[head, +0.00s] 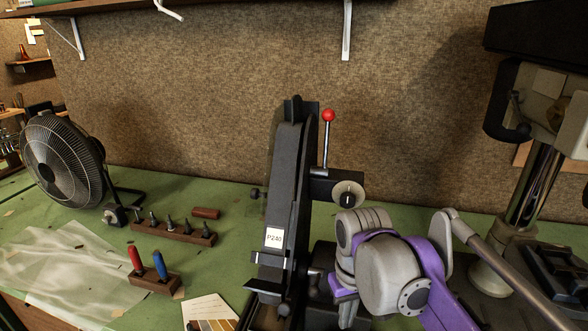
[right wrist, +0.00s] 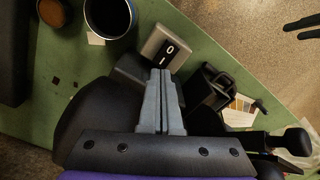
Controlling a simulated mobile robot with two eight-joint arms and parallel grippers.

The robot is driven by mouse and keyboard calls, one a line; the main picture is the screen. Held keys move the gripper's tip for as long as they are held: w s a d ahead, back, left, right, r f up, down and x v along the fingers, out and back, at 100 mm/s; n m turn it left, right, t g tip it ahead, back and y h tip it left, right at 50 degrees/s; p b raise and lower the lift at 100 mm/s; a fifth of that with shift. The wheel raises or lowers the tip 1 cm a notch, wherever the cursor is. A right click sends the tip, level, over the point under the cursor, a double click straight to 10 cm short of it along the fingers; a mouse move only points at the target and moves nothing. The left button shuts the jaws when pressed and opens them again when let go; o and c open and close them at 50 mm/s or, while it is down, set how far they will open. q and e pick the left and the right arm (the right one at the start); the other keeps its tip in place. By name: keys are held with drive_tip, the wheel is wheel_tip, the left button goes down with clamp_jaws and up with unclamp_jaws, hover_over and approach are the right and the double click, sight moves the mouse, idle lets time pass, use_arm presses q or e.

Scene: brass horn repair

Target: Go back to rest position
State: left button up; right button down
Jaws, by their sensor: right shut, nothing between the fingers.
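My right arm, grey and purple, reaches in from the lower right of the head view, in front of the belt sander (head: 290,190) labelled P240. My left gripper is not in view.
The green bench (head: 232,245) holds a fan (head: 62,160), a wooden rack of bits (head: 172,232), a small block with red and blue handles (head: 152,279), and a drill press (head: 525,190) at right. A dark round container (right wrist: 110,18) stands near the switch box.

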use_arm(q)
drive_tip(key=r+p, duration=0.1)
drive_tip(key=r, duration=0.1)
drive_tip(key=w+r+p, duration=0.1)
drive_tip(key=p, duration=0.1)
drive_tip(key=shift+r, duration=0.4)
use_arm(e)
drive_tip(key=s+d+f+m+t, duration=0.2)
drive_tip(key=s+d+f+t, duration=0.3)
drive_tip(key=s+f, duration=0.7)
drive_tip(key=shift+s+d+f+m, duration=0.35)
drive_tip(key=shift+s+d, duration=0.2)
drive_tip(key=shift+s, duration=0.15)
drive_tip(key=shift+r, duration=0.1)
